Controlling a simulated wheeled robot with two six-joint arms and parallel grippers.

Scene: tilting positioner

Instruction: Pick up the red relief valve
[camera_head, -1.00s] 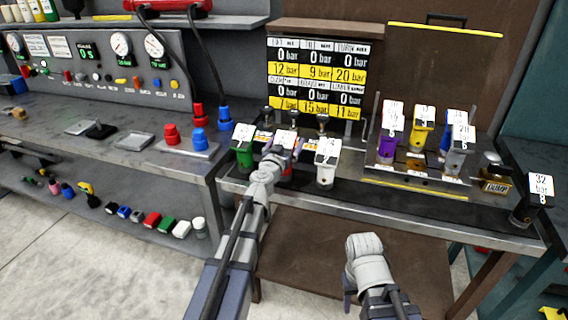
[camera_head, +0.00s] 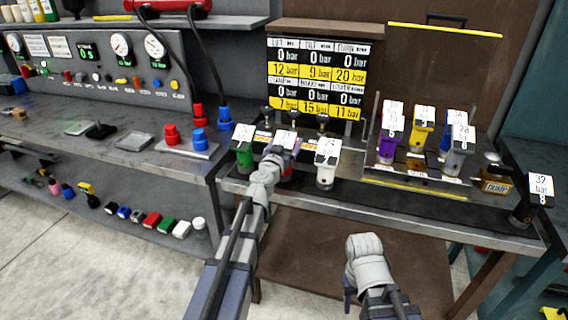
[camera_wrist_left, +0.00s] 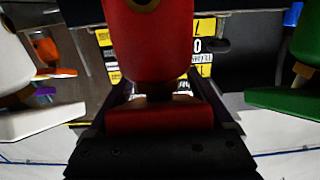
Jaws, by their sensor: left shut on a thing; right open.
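The red relief valve (camera_wrist_left: 148,40) fills the middle of the left wrist view, upright between my left gripper's jaws (camera_wrist_left: 150,125). In the head view my left gripper (camera_head: 284,157) is at the valve row on the bench, shut on the red valve (camera_head: 287,172), which is mostly hidden behind it. Its white label (camera_head: 286,140) shows above the gripper. I cannot tell whether the valve is clear of its support. My right arm's end (camera_head: 366,262) is low in front of the bench, away from the valves; its fingers are hardly visible and it is open.
A green valve (camera_head: 244,155) stands close on the left and a white valve (camera_head: 325,170) on the right. A rack (camera_head: 420,185) with several coloured valves stands further right, beside a brass dump block (camera_head: 495,184). A pressure board (camera_head: 318,78) stands behind.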

